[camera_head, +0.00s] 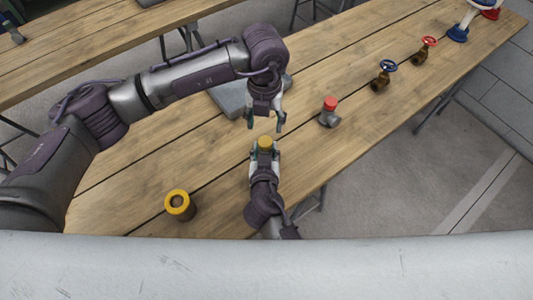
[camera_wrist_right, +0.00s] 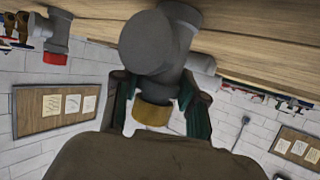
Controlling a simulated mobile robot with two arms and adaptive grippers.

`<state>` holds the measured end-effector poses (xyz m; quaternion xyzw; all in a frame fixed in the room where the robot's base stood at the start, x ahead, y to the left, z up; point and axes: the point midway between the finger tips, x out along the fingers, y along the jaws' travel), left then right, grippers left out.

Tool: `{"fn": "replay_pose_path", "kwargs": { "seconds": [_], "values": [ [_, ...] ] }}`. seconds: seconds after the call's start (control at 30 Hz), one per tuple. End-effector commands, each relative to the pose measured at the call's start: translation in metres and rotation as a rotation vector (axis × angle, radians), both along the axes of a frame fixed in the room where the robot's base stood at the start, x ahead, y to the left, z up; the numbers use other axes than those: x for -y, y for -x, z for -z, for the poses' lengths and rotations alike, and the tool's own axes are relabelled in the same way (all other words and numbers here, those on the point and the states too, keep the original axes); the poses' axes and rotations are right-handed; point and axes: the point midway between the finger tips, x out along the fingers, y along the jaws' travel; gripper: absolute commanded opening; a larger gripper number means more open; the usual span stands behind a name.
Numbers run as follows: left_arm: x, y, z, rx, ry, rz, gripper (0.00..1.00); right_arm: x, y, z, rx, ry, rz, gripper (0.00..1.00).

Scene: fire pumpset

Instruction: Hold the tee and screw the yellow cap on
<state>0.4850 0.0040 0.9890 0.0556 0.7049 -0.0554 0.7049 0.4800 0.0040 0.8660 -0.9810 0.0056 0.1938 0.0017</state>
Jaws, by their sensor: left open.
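The grey tee (camera_wrist_right: 150,45) is close in the right wrist view, which shows the table at its top. A yellow cap (camera_wrist_right: 152,114) sits at the end of its neck, and this cap also shows from above in the head view (camera_head: 265,142). Whether it is fully seated I cannot tell. My right gripper (camera_head: 265,151) has its fingers on both sides of the tee's neck and looks shut on it. My left gripper (camera_head: 265,122) is open and empty, fingers down, just beyond and above the yellow cap.
A grey fitting with a red cap (camera_head: 329,112) stands to the right. Brass valves with a blue wheel (camera_head: 386,74) and a red wheel (camera_head: 427,48) lie farther off. A grey flat object (camera_head: 232,97) lies behind my left gripper.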

Motion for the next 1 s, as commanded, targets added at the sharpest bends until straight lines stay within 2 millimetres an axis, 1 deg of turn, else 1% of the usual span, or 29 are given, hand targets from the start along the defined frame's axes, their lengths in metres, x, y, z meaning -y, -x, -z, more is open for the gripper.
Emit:
{"fn": "replay_pose_path", "kwargs": {
  "seconds": [0.03,0.17,0.4,0.47,0.53,0.67,1.0],
  "values": [
    [0.0,0.0,0.0,0.0,0.0,0.0,0.59,0.0003,0.0005,0.0012,-0.003,0.0,0.001,0.23],
    [0.0,0.0,0.0001,0.0,0.0,0.0,0.59,0.0004,0.0007,0.0016,-0.003,0.0,0.001,0.01],
    [0.0,0.0,0.0001,0.0,0.0,-0.009,0.59,0.0005,0.001,0.0022,-0.005,0.001,0.002,0.0],
    [0.0001,0.0001,0.0002,0.0,0.0,-0.035,0.59,0.0006,0.0011,0.0024,-0.005,0.001,0.002,0.0],
    [0.0002,0.0001,0.0003,0.0,-0.001,-0.096,0.59,0.0006,0.0012,0.0026,-0.006,0.001,0.002,0.0],
    [0.0004,0.0004,0.0004,0.0,-0.002,-0.301,0.59,0.0007,0.0013,0.0029,-0.006,0.001,0.002,0.0],
    [0.0012,0.0005,0.0002,0.008,-0.005,-1.033,0.59,0.001,0.0018,0.0037,-0.008,0.002,0.002,0.0]
  ]
}}
